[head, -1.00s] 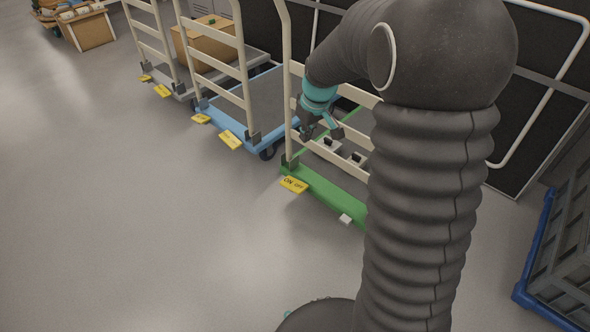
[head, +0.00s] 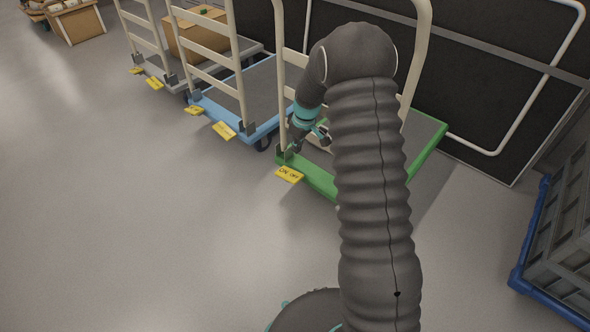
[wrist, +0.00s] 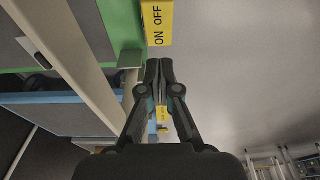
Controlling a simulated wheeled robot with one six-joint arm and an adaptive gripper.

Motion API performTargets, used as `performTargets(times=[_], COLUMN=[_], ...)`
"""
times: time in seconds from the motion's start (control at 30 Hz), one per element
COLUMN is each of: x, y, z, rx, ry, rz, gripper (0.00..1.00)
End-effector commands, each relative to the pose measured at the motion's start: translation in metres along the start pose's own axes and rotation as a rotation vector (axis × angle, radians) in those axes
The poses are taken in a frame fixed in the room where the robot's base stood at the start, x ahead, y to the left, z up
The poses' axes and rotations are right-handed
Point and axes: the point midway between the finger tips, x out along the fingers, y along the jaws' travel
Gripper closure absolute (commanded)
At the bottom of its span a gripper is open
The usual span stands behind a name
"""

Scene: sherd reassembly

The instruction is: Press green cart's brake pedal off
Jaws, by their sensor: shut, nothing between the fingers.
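The green cart (head: 428,140) stands right of centre in the head view, partly hidden by my arm. Its yellow brake pedal (head: 289,175), lettered ON and OFF, juts from the near left corner. In the wrist view the pedal (wrist: 158,22) is at the top, beside the green deck edge (wrist: 122,24). My gripper (head: 310,146) is above the cart's near left end, by the handle post. In the wrist view my gripper (wrist: 159,64) is shut and empty, its fingertips just below the pedal in the picture. I cannot tell whether they touch it.
A blue cart (head: 262,128) with yellow pedals (head: 224,130) stands to the left, and a grey cart (head: 150,66) with a cardboard box beyond it. A blue-rimmed grey crate (head: 560,240) is at the right. The floor at the left front is clear.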

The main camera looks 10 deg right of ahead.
Motion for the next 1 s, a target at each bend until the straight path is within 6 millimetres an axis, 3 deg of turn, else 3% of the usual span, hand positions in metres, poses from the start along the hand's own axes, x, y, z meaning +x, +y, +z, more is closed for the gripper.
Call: performTargets(times=[0.17, 0.7, 1.0], x=[0.014, 0.109, 0.134], y=[0.0, -0.001, -0.001], z=[0.0, 0.004, 0.015], rx=[0.001, 0.002, 0.001], ry=[-0.001, -0.002, -0.001], rz=[-0.001, -0.002, -0.001], gripper=[1.0, 1.0, 1.0])
